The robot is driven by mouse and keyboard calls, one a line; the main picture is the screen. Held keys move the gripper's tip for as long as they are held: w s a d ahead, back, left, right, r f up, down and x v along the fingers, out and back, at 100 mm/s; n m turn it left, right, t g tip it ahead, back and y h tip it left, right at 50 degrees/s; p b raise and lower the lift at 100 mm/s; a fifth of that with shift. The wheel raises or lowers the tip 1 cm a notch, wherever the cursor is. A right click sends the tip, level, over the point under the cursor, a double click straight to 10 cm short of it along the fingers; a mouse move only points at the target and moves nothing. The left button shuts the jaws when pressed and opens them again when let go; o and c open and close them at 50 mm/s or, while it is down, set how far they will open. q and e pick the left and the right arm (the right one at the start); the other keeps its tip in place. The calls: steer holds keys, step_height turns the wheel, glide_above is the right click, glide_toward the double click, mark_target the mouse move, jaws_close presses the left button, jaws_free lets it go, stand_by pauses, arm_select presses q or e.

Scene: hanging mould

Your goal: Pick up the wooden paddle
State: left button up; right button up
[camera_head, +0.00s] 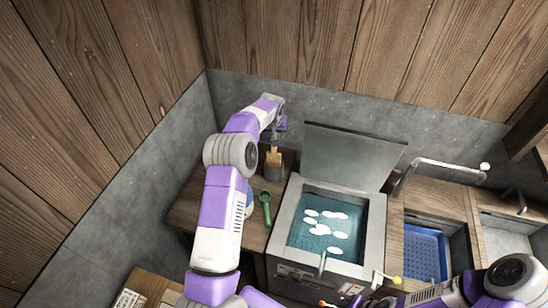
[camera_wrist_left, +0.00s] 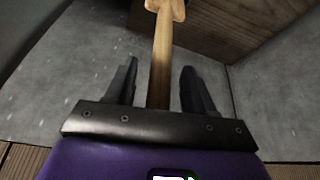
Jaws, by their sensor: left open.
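The wooden paddle (camera_head: 273,157) stands in a dark holder (camera_head: 273,170) on the wooden counter near the back wall. My left gripper (camera_head: 279,126) is just above it. In the left wrist view the paddle's light wooden handle (camera_wrist_left: 161,60) runs between the two dark fingers of my open left gripper (camera_wrist_left: 158,80), with a gap on each side. The lower end of the handle is hidden behind the gripper's base plate. My right arm comes in at the bottom right, and its gripper end is too cut off to read.
A steel vat (camera_head: 283,245) with liquid and white pieces stands right of the holder, its lid (camera_head: 352,155) raised behind. A green ladle (camera_head: 265,208) lies on the counter (camera_head: 188,212). A blue basket (camera_head: 424,252) sits in a basin at right. Walls close off the back and left.

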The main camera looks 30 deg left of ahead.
arm_select(q)
steer(key=shift+w+a+f, duration=0.1)
steer(key=shift+w+f, duration=0.05)
steer(key=shift+f, duration=0.2)
steer(key=shift+c, duration=0.5)
steer(key=c, duration=0.9)
steer(key=shift+r, duration=0.1)
